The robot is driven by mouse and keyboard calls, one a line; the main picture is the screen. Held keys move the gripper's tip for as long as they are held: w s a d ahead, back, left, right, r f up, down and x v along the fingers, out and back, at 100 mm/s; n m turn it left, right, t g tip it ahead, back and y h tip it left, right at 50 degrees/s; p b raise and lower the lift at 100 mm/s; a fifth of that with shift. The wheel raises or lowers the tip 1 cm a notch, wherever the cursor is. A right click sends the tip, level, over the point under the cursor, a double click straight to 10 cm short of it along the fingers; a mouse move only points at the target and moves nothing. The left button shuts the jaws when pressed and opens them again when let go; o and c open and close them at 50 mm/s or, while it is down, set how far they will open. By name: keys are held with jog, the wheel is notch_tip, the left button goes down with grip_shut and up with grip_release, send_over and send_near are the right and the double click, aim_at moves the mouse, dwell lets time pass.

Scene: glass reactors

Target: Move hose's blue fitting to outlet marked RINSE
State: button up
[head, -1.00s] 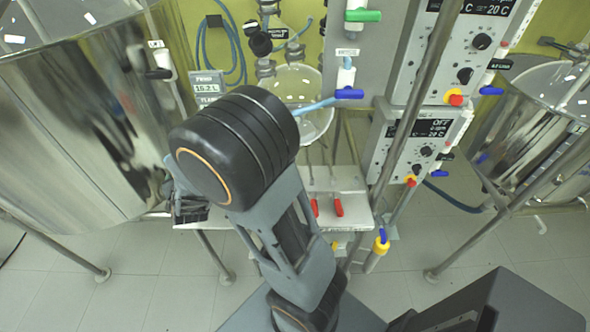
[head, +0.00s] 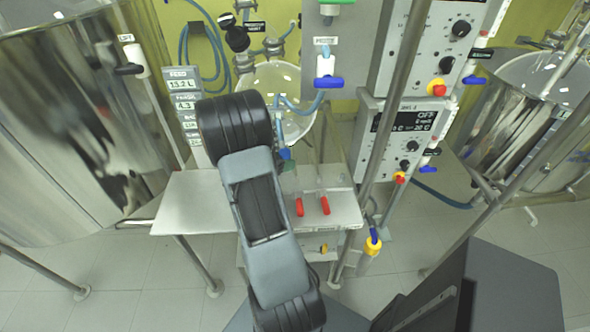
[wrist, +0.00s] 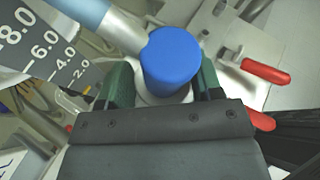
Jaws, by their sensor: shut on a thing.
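The hose's blue fitting (head: 284,153) shows beside my wrist, below the light blue hose (head: 280,118). In the wrist view the round blue fitting (wrist: 170,62) sits between the green pads of my gripper (wrist: 163,88), which is shut on it. A pale body joins it to the light blue hose (wrist: 84,12). I cannot read RINSE on any label with certainty.
A round glass vessel (head: 268,85) stands behind the hose. Two red handles (head: 299,207) (head: 325,205) are near the shelf (head: 195,205). A large steel vessel (head: 60,150) is on the left. Control boxes (head: 400,135) and a metal post stand on the right.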

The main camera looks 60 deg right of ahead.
jog(key=s, duration=0.1)
jog(key=s+d+f+m+g, duration=0.1)
jog(key=s+m+g+y, duration=0.1)
jog(key=s, duration=0.1)
jog(key=shift+d+f, duration=0.25)
jog(key=shift+f+b, duration=0.15)
jog(key=shift+b, duration=0.2)
jog(key=shift+f, duration=0.1)
jog(key=shift+w+f+b, duration=0.1)
jog(key=shift+f+b, duration=1.6)
jog(key=shift+f, duration=0.25)
jog(key=shift+a+f, duration=0.1)
jog(key=shift+f, duration=0.25)
